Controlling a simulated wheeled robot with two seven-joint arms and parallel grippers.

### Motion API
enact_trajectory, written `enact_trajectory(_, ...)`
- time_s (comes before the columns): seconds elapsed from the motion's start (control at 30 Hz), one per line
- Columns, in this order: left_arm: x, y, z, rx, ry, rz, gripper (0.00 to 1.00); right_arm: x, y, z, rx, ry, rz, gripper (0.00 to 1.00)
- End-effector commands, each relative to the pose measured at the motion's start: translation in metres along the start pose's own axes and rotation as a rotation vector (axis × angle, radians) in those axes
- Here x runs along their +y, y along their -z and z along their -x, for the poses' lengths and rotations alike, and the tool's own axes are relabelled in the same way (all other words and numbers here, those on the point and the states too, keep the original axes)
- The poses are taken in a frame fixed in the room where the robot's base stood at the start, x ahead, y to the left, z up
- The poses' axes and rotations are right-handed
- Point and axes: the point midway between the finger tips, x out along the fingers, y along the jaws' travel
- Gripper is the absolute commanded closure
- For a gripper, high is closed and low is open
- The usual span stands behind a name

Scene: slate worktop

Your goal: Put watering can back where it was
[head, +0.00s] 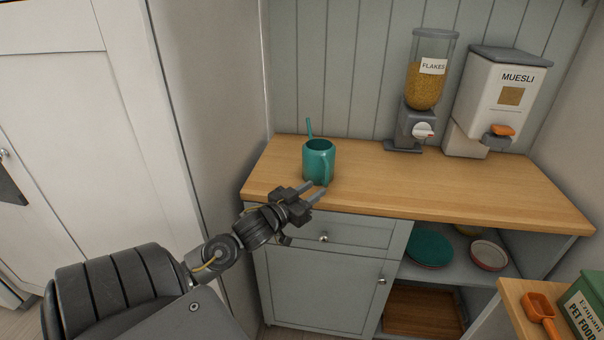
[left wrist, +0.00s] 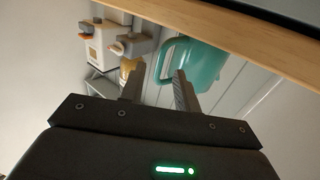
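The teal watering can (head: 318,160) stands upright on the wooden counter (head: 420,191), near its left end. Its thin spout points up at the back left and its handle faces the front right. It also shows in the left wrist view (left wrist: 196,64), just beyond the fingertips. My left gripper (head: 318,190) is at the counter's front edge, just in front of the can. Its two fingers are apart with nothing between them, as the left wrist view (left wrist: 155,80) shows. My right gripper is in neither view.
A flakes dispenser (head: 424,90) and a muesli dispenser (head: 496,100) stand at the back right of the counter. The counter's middle is clear. A tall white cabinet (head: 75,130) stands at the left. An orange scoop (head: 540,308) and a pet food box (head: 590,308) are at the lower right.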

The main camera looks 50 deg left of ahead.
Motion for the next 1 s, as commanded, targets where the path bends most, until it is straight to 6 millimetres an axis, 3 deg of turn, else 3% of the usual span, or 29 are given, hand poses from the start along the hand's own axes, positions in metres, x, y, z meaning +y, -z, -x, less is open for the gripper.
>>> enact_trajectory(0.1, 0.0, -0.001, 0.019, -0.001, 0.0, 0.0, 0.68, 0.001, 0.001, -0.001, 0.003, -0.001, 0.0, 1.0)
enact_trajectory(0.3, 0.0, 0.001, 0.036, 0.002, 0.001, 0.0, 0.68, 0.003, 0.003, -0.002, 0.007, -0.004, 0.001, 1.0)
enact_trajectory(0.73, -0.001, -0.004, 0.037, -0.005, 0.003, 0.001, 0.68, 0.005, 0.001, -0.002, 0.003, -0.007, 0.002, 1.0)
enact_trajectory(0.87, -0.001, -0.046, 0.034, -0.07, 0.021, -0.001, 0.68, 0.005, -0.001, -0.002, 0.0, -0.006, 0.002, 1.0)
enact_trajectory(0.97, 0.007, -0.113, 0.033, -0.172, 0.033, -0.009, 0.68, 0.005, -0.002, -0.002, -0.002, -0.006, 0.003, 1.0)
enact_trajectory(1.0, 0.015, -0.147, 0.034, -0.225, 0.033, -0.015, 0.68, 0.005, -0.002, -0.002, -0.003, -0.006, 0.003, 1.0)
